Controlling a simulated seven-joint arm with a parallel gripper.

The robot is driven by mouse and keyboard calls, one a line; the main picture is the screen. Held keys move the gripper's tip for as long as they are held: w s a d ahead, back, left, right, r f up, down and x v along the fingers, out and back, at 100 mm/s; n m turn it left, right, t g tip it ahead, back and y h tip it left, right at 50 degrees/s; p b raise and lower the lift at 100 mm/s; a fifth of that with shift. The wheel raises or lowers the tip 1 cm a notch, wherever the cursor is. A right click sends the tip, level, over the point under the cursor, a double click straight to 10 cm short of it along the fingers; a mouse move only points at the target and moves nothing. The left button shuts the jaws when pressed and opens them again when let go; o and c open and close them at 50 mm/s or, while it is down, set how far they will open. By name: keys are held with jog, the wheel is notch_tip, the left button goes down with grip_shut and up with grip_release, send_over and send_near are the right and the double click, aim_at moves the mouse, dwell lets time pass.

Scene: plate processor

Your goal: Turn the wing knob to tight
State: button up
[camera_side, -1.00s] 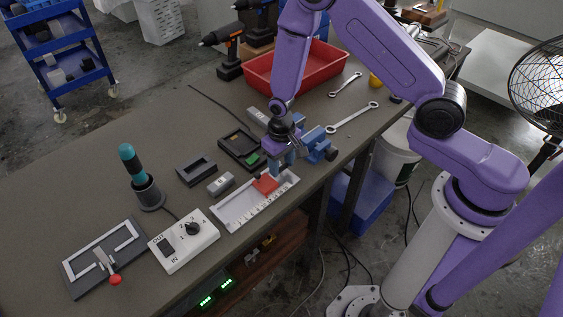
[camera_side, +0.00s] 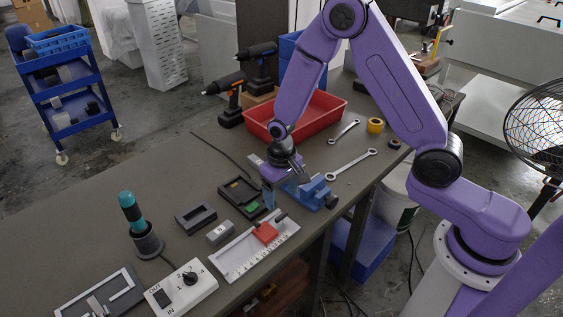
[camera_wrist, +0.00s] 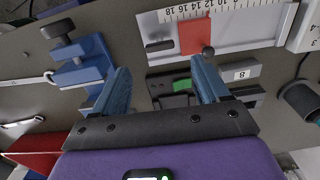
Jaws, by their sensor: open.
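The likely wing knob is a dark, elongated grip (camera_side: 281,216) at the back edge of a white ruled fixture (camera_side: 232,263). In the wrist view this wing-shaped grip (camera_wrist: 158,46) lies just beyond the gap between my fingertips. I cannot read any tight mark. A red sliding block (camera_side: 265,233) with a small round dark knob (camera_wrist: 208,51) sits on the fixture beside it. My gripper (camera_side: 284,185) is open and empty, above and behind the fixture, apart from the grip. Its two blue fingers (camera_wrist: 160,70) are spread wide.
A blue vise (camera_side: 311,190) stands close right of my gripper. A black tray with a green piece (camera_side: 241,196) and a grey numbered block (camera_side: 220,233) are to the left. Wrenches (camera_side: 351,164) and a red bin (camera_side: 322,108) lie behind. A white switch box (camera_side: 180,289) is front left.

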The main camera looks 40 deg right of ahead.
notch_tip(320, 180, up, 10)
jog(key=shift+r, duration=0.2)
dwell(0.4)
jog(key=s+d+r+n, duration=0.1)
jog(key=s+n, duration=0.3)
jog(key=s, duration=0.5)
jog(key=s+d+r+n, duration=0.2)
jog(key=s+r+n, duration=0.2)
jog(key=s, duration=0.5)
jog(key=s+d+r+n, duration=0.1)
jog(key=s+n, duration=0.3)
jog(key=s, duration=0.5)
jog(key=shift+d+r+n, duration=0.35)
jog(key=shift+r+n, duration=0.05)
jog(key=shift+r, duration=0.3)
